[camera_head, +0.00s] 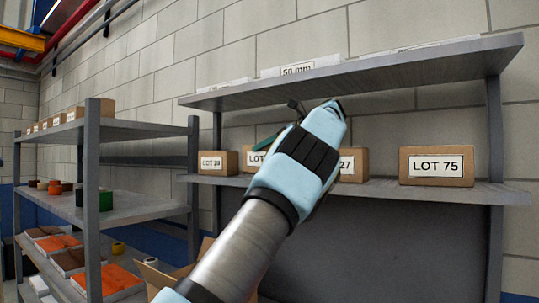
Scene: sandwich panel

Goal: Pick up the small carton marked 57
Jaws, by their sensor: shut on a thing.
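My gripper (290,118) is partly hidden behind my own pale blue wrist, in front of the middle shelf. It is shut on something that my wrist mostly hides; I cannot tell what. On the shelf stand brown cartons with white labels. The leftmost carton (229,163) has a small label that looks like LOT 39. A carton (253,168) beside it shows only the start of LOT. A carton (354,165) right of my wrist shows 27, its left part hidden. The rightmost carton (437,181) reads LOT 75. No label reading 57 is visible.
An upper shelf board (390,68) with flat white packs hangs above the cartons. A grey rack (140,207) at left holds cartons, small coloured items and trays. An open cardboard box (160,275) lies low behind my arm. Free shelf shows between the 27 and 75 cartons.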

